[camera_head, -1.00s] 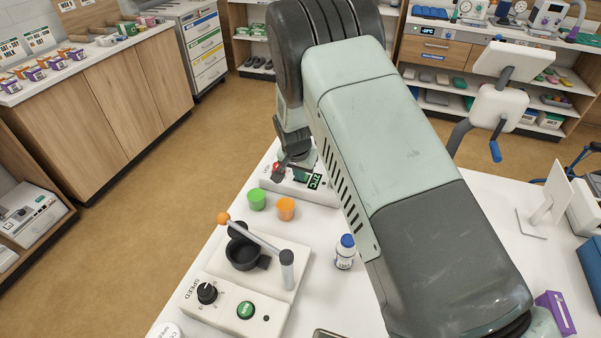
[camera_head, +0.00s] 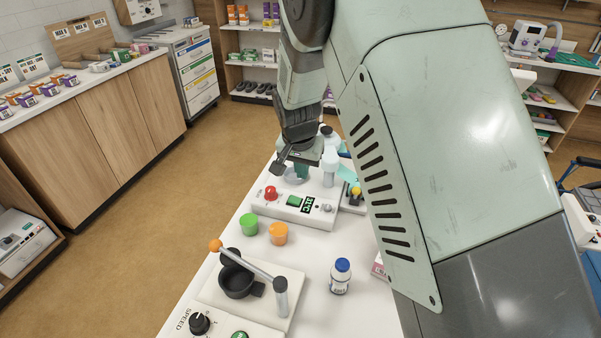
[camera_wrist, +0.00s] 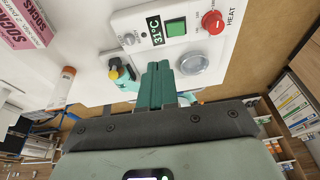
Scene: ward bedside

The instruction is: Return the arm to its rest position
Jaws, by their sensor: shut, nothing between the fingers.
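My arm (camera_head: 450,130) fills the right half of the head view and reaches to the far part of the white table (camera_head: 330,245). My gripper (camera_head: 302,171) points down over the white heater unit (camera_head: 262,208) with its red knob and small display. In the wrist view my gripper's teal fingers (camera_wrist: 155,85) are together with nothing between them. They show in front of the heater unit (camera_wrist: 130,22), beside its round metal plate (camera_wrist: 191,63). I cannot tell how far above it they are.
A green cup (camera_head: 249,225), an orange cup (camera_head: 278,234) and a blue-capped bottle (camera_head: 340,276) stand on the table. A lever device with a black bowl (camera_head: 238,282) is at the front left. A pink box (camera_wrist: 28,22) shows in the wrist view. Floor (camera_head: 150,230) is clear on the left.

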